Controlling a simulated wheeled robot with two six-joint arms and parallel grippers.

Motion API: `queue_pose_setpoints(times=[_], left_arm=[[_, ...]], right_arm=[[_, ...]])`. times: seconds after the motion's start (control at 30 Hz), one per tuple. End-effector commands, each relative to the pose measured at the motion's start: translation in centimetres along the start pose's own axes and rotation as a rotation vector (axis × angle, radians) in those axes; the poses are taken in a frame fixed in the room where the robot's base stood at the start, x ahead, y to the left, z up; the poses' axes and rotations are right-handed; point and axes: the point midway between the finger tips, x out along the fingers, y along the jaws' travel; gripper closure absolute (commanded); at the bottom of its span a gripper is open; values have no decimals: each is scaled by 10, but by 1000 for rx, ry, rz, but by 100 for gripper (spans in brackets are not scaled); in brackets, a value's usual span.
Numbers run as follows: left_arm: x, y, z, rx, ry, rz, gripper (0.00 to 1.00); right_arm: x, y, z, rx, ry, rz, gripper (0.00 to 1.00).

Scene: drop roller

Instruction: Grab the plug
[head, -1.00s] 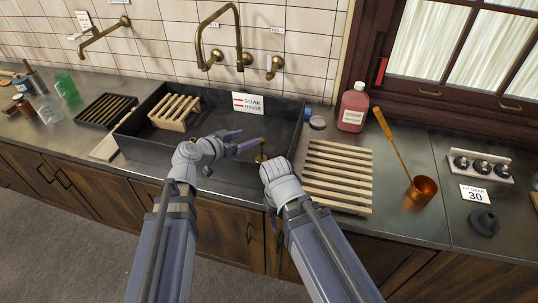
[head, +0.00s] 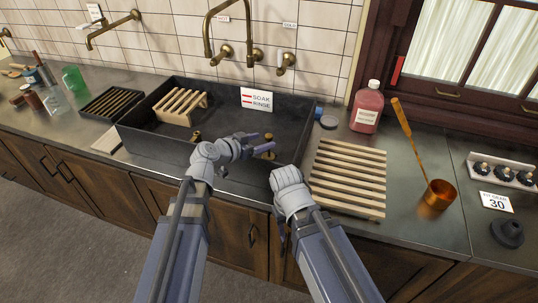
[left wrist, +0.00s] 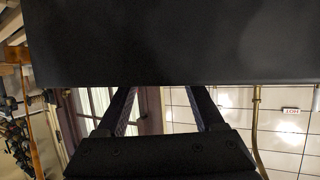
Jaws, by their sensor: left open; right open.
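A black round rubber piece with a raised knob (head: 507,232), which looks like a plug, lies on the counter at the far right, away from both grippers. Two brass fittings are in the dark sink (head: 222,172): one (head: 268,152) beside my left fingertips, one (head: 196,136) farther left. I cannot tell if either is a plug. My left gripper (head: 262,143) is open over the sink; its spread fingers also show in the left wrist view (left wrist: 165,100), with nothing seen between them. My right gripper (head: 283,230) is open at the sink's front edge, its fingers mostly hidden by the wrist.
A wooden slatted rack (head: 348,178) lies right of the sink, a smaller one (head: 180,106) in its back left. Brass taps (head: 226,50) hang above the sink. A dark slab fills the wrist view's top.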

Motion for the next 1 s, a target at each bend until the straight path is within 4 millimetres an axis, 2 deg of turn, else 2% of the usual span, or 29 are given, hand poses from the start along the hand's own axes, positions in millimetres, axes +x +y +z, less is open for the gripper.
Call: queue_pose_setpoints(times=[0.23, 0.53, 0.77, 0.8, 1.0], left_arm=[[10, -3, 0, 0, 0, -1, 31], [51, -8, -1, 1, 0, 0, 31], [53, -7, -3, -1, 0, -1, 31], [52, -7, -3, -1, 0, -1, 32], [52, -7, -3, 0, 0, -1, 54]], right_arm=[[4, 0, 0, 0, 0, 0, 50], [18, -2, -1, 0, 0, 0, 50], [18, -2, -1, 0, 0, 0, 50], [18, -2, -1, 0, 0, 0, 50], [18, -2, -1, 0, 0, 0, 50]])
